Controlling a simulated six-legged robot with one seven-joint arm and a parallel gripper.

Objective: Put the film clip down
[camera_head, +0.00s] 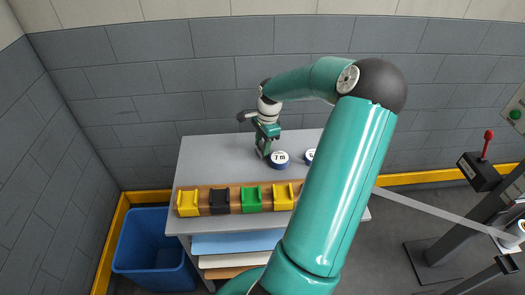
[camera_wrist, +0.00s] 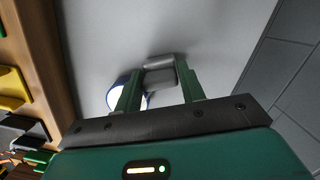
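A grey block-shaped piece, which I take to be the film clip (camera_wrist: 160,73), sits between the two green fingers of my gripper (camera_wrist: 160,86) in the wrist view. It spans the space between the fingertips, and the gripper looks shut on it. In the head view my gripper (camera_head: 263,153) points down just above or at the grey table top (camera_head: 215,162), left of a blue and white round disc (camera_head: 280,160). The clip itself is too small to make out there. Whether it touches the table is unclear.
A wooden rack (camera_head: 235,199) with yellow, black and green holders runs along the table's front. A blue bin (camera_head: 154,250) stands on the floor at left. The table's back left is clear.

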